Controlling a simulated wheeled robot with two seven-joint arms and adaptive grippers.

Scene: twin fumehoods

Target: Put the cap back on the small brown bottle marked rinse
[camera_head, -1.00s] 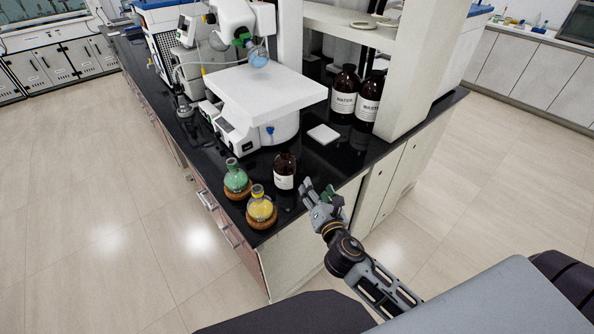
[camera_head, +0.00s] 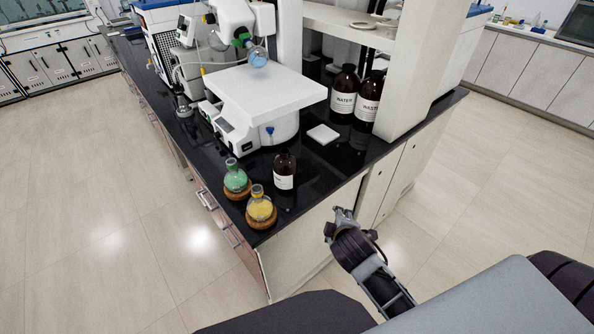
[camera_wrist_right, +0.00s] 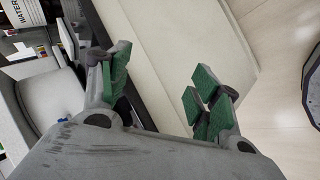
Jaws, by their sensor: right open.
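The small brown bottle (camera_head: 284,172) with a white label stands upright on the black bench top, near its front corner. Its label is too small to read, and I cannot tell whether its dark neck is bare. I cannot make out a separate cap in either view. My right gripper (camera_head: 343,214) is beside the end of the bench, right of and nearer than the bottle, and apart from it. In the right wrist view the right gripper (camera_wrist_right: 163,90) is open, with nothing between its green pads. My left gripper is not in view.
A green flask (camera_head: 236,180) and a yellow flask (camera_head: 261,208) stand on cork rings left of the bottle. A white-topped device (camera_head: 266,96) and a small white plate (camera_head: 323,134) are behind. Two large brown bottles, one marked WATER (camera_head: 343,95), stand by the white post (camera_head: 408,95).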

